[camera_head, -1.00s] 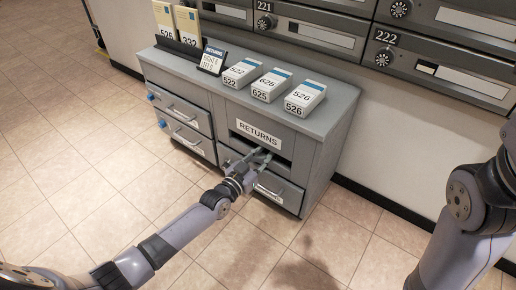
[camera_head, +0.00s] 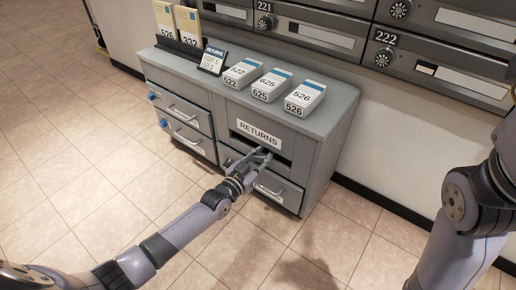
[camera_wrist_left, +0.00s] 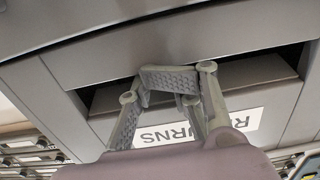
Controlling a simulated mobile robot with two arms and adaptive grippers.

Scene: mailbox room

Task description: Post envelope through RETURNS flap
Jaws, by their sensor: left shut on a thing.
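The RETURNS flap panel (camera_head: 260,133), with a white label, is on the front of the grey cabinet. A dark slot (camera_head: 285,159) lies beneath the label. My left gripper (camera_head: 265,156) is at this slot, its fingertips at the mouth. In the left wrist view the label (camera_wrist_left: 195,129) appears inverted, and my left gripper (camera_wrist_left: 170,80) is in front of the slot (camera_wrist_left: 255,70). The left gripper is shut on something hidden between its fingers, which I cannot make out. I cannot identify an envelope in either view. My right gripper is out of frame.
Drawers with handles (camera_head: 184,116) are left of and below the slot. Wall mailboxes (camera_head: 440,62) are behind. The tiled floor (camera_head: 95,165) in front is clear.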

